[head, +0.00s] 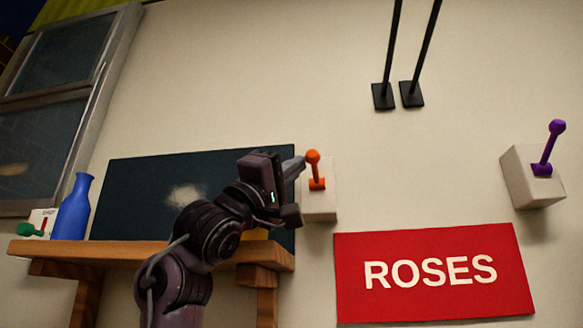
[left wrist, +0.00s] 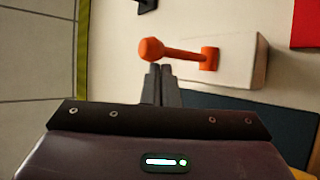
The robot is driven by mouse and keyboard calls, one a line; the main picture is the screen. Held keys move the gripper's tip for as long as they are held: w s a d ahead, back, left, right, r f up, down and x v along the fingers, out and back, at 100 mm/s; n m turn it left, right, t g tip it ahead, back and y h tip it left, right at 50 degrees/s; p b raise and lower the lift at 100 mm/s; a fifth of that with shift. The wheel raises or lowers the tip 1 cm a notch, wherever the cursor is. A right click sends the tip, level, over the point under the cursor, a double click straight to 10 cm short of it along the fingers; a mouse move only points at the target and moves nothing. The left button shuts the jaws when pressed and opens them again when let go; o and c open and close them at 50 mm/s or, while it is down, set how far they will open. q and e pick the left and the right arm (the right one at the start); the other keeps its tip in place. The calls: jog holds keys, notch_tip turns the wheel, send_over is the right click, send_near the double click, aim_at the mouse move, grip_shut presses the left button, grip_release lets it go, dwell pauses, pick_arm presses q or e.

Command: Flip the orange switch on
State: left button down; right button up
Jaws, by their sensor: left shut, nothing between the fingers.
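The orange switch (head: 315,170) is a lever with a round knob on a pale box (head: 320,204) fixed to the wall. In the head view its knob points up. My left gripper (head: 298,164) is shut and empty, with its fingertips just left of the lever near the knob. In the left wrist view the orange switch (left wrist: 182,52) lies just beyond the tips of my shut left gripper (left wrist: 160,70). I cannot tell whether the fingertips touch the lever. My right gripper is not in view.
A purple lever (head: 549,148) on another box is at the right. A red ROSES sign (head: 432,298) hangs below. A wooden shelf (head: 60,250) at the left holds a blue vase (head: 73,210), near a green lever (head: 28,230). A dark board (head: 135,190) is behind my arm.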

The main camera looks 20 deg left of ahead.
pick_arm(q)
jog(key=s+a+b, duration=0.5)
jog(key=s+b, duration=0.2)
jog(key=s, duration=0.4)
jog(key=shift+s+a+f, duration=0.15)
jog(key=shift+s+f, duration=0.2)
jog(key=shift+f, duration=0.1)
